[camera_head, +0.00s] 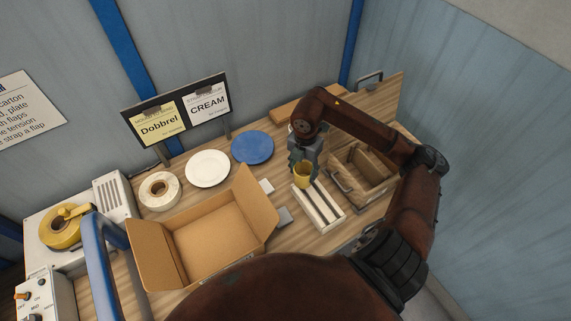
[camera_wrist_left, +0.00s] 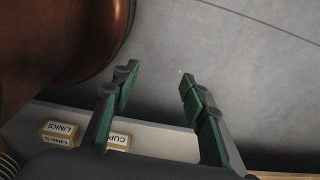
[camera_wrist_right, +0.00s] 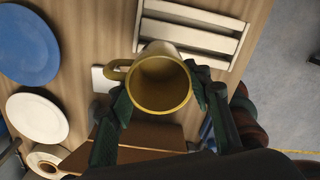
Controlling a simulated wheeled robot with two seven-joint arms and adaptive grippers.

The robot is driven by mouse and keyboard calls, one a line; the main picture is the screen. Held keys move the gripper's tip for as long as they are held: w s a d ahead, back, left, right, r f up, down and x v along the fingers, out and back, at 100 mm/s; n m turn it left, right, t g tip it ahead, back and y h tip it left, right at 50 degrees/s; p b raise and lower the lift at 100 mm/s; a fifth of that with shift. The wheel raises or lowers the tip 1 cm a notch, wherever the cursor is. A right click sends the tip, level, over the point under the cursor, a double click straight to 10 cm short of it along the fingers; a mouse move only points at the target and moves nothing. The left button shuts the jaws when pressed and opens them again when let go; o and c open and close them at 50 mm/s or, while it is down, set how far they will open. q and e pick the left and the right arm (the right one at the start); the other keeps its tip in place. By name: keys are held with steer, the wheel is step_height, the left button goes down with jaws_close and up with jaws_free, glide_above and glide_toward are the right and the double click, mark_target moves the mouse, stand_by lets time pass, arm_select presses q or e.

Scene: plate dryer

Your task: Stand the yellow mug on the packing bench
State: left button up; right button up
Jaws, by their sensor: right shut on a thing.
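The yellow mug (camera_head: 302,179) is between the fingers of my right gripper (camera_head: 304,160), which is shut on it. In the right wrist view the mug (camera_wrist_right: 161,84) shows its open, empty mouth, with its handle toward the left finger. In the head view it overlaps the far end of a white slatted rack (camera_head: 327,208); I cannot tell whether it touches anything below. The wooden packing bench (camera_head: 222,192) spans the scene. My left gripper (camera_wrist_left: 158,76) is open and empty in the left wrist view; it is not seen in the head view.
An open carton (camera_head: 215,235) stands left of the rack. A white plate (camera_head: 207,168), a blue plate (camera_head: 252,147) and a tape roll (camera_head: 159,190) lie behind it. A wooden crate (camera_head: 345,183) is right of the rack. A sign board (camera_head: 178,113) stands at the back.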

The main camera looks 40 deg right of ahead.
steer(key=shift+w+d+m, duration=0.15)
steer(key=shift+w+m, duration=0.1)
steer(key=shift+m, duration=0.05)
steer(key=w+d+f+p, duration=0.1)
steer(key=w+f, duration=0.3)
steer(key=w+d+f+p, duration=0.1)
steer(key=w+d+f, duration=0.1)
steer(key=w+f, duration=0.2)
steer(key=w+d+f+p, duration=0.1)
steer(key=w+f, duration=0.3)
steer(key=shift+w+d+f, duration=0.25)
steer(key=shift+w+d, duration=0.1)
steer(key=shift+w, duration=0.05)
arm_select(q)
step_height(320, 180, up, 3)
arm_select(e)
steer(key=shift+f, duration=0.15)
arm_select(q)
steer(key=shift+f, duration=0.1)
arm_select(e)
steer(key=shift+f, duration=0.1)
arm_select(q)
steer(key=shift+s, duration=0.1)
arm_select(e)
steer(key=o, duration=1.4)
